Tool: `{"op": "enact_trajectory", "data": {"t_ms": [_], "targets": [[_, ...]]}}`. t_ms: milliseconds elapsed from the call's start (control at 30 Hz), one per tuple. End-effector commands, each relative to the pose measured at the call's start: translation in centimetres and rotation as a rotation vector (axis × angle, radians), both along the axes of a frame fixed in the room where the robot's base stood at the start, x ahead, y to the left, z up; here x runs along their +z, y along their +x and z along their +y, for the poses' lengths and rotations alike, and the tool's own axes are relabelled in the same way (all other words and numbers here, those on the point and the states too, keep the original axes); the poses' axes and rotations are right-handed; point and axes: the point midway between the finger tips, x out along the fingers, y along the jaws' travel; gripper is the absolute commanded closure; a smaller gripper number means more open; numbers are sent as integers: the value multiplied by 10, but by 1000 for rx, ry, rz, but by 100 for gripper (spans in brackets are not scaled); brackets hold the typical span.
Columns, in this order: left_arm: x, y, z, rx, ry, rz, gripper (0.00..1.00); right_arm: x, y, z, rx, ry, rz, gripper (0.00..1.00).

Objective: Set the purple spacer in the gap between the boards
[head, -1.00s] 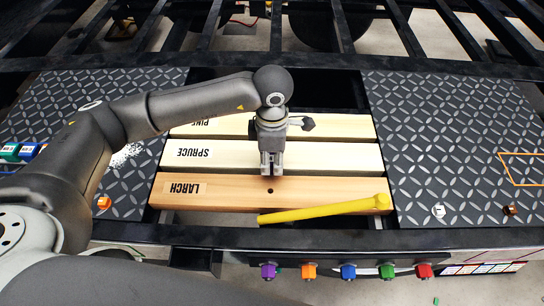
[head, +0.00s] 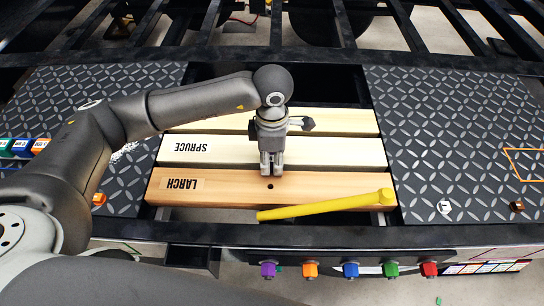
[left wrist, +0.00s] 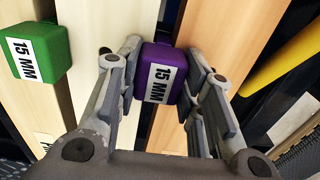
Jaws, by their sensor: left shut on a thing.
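The purple spacer (left wrist: 158,70), a block labelled 15 MM, is between the fingers of my left gripper (left wrist: 163,78) in the left wrist view. The gripper is shut on it. In the head view my left gripper (head: 271,168) points down at the seam between the SPRUCE board (head: 225,151) and the LARCH board (head: 330,183); the spacer is hidden there. In the left wrist view the spacer lines up with the dark gap; I cannot tell how deep it sits. A green 15 MM spacer (left wrist: 36,52) is at the neighbouring gap. My right gripper is not in view.
A yellow bar-like tool (head: 325,206) lies across the front of the LARCH board. Dark tread plates (head: 455,140) flank the boards. Several coloured knobs (head: 350,270) line the front rail. Open frame beams lie behind.

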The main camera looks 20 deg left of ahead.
Motion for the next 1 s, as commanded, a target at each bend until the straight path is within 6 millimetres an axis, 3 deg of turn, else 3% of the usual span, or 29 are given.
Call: {"op": "enact_trajectory", "data": {"t_ms": [33,67,233,667,1000], "targets": [[-2,0,0,0,0,0,89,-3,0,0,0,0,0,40],[-1,0,0,0,0,0,62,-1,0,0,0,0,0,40],[-1,0,0,0,0,0,40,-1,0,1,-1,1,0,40],[7,1,0,0,-1,-2,40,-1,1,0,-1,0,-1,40],[75,1,0,0,-1,-4,40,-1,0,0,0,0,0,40]]}}
